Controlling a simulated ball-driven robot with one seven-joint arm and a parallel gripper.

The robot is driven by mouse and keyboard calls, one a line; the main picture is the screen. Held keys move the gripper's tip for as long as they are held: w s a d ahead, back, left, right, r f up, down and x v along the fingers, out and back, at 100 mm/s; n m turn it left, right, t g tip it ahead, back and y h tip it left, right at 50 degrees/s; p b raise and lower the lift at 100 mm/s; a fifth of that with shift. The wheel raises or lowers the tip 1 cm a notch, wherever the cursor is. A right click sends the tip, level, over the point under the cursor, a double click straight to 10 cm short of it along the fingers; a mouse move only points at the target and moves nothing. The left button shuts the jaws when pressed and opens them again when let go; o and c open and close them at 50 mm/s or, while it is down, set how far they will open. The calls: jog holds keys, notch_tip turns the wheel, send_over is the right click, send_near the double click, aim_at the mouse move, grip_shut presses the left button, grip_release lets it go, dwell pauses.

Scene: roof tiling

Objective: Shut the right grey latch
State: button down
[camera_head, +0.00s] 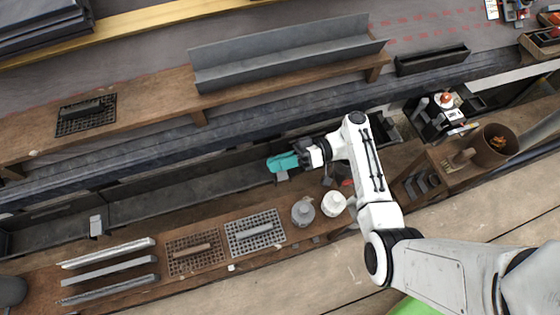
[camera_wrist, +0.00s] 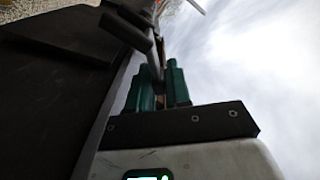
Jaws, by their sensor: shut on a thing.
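My gripper (camera_head: 284,162), with teal fingers, is at the dark trough in the middle of the head view. A small grey piece, the right grey latch (camera_head: 282,176), shows just below the fingers. In the wrist view my gripper (camera_wrist: 159,88) is shut on a grey bar of the latch (camera_wrist: 152,58), which runs up and left from between the fingers. Its far end and the exact latch angle are hard to tell. Another grey latch (camera_head: 96,225) stands upright at the left part of the trough.
The long dark trough (camera_head: 170,200) runs behind a wooden bench. On the bench are two mesh trays (camera_head: 255,232), a grey pot (camera_head: 303,212), a white pot (camera_head: 333,203) and several grey strips (camera_head: 108,270). A brown bucket (camera_head: 492,146) stands at right.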

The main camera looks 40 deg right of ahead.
jog(key=shift+w+d+f+m, duration=0.2)
jog(key=shift+f+m, duration=0.1)
jog(key=shift+m, duration=0.6)
jog(key=c, duration=1.1)
grip_release()
jog(key=shift+c, duration=0.2)
jog(key=v, duration=0.8)
jog(key=shift+d, duration=0.15)
jog(key=shift+s+d+r+p, duration=0.1)
jog(key=shift+d+r+p, duration=0.05)
jog(key=shift+d+p, duration=0.3)
jog(key=shift+v, duration=0.75)
jog(key=shift+s, duration=0.1)
